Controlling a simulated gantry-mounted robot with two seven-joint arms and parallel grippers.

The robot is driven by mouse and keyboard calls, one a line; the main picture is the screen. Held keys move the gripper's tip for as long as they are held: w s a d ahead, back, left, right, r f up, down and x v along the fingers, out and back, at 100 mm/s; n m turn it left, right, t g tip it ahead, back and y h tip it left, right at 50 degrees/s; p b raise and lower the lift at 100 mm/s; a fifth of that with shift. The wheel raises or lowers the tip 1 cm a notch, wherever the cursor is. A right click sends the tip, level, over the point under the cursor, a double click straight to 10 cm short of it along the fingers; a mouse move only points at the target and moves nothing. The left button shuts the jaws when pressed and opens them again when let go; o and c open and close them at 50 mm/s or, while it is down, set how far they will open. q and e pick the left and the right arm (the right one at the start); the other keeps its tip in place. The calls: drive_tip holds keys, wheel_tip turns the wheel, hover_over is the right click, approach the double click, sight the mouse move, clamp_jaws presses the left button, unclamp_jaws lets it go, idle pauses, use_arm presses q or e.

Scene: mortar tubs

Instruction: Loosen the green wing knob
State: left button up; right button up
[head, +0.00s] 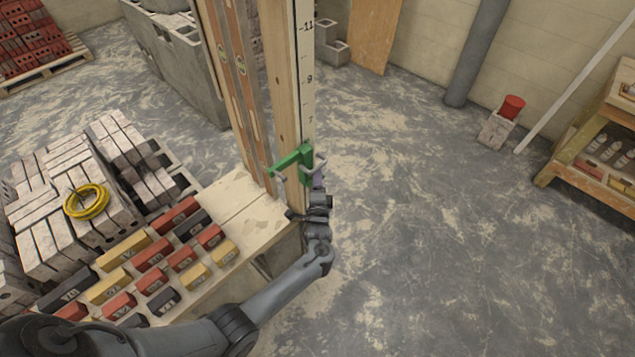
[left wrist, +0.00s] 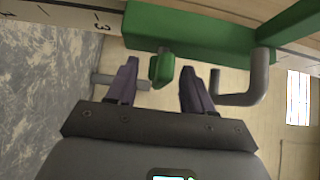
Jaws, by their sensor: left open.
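The green wing knob (left wrist: 162,68) shows in the left wrist view, under a green clamp bracket (left wrist: 190,28). My left gripper (left wrist: 158,85) is open, with one dark purple finger on each side of the knob and a gap to each. In the head view the green bracket (head: 292,160) sits on an upright wooden post with a number scale (head: 307,70). My left gripper (head: 318,183) is at the bracket's right side there, and its fingers are partly hidden. The knob cannot be made out in the head view. My right gripper is not in view.
A grey bent rod (left wrist: 255,85) sticks out beside the right finger in the left wrist view. A wooden bench (head: 245,205) with several coloured blocks (head: 150,255) stands left of the post.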

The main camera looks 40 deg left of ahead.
use_arm(q)
clamp_jaws()
idle(0.3)
drive_tip(key=shift+b, duration=0.35)
drive_tip(key=shift+f, duration=0.1)
